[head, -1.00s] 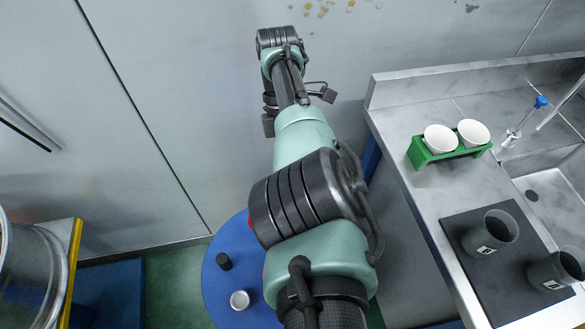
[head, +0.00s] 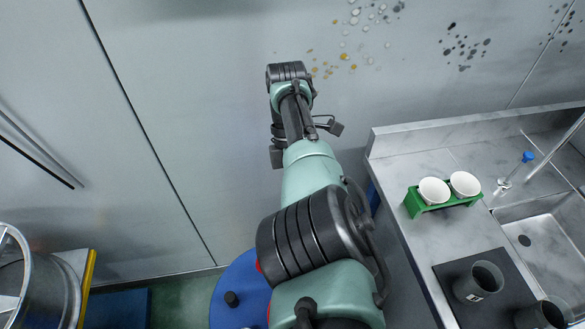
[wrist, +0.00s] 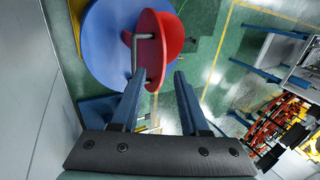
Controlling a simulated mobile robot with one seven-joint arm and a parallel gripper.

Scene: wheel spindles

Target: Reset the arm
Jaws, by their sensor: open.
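My arm reaches up the middle of the head view, bent at its joints. My gripper (wrist: 155,98) shows in the wrist view with its two blue-grey fingers apart and nothing between them. Beyond the fingers, a red rounded thing (wrist: 165,35) with a bent grey rod (wrist: 136,44) stands on a round blue top (wrist: 105,45). I cannot tell from this view how far the fingertips are from it. The fingertips are hidden in the head view.
At right, a steel counter (head: 400,250) holds a green rack (head: 440,203) with white cups and dark cups (head: 478,281) on a dark mat. A metal drum (head: 35,285) stands at left.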

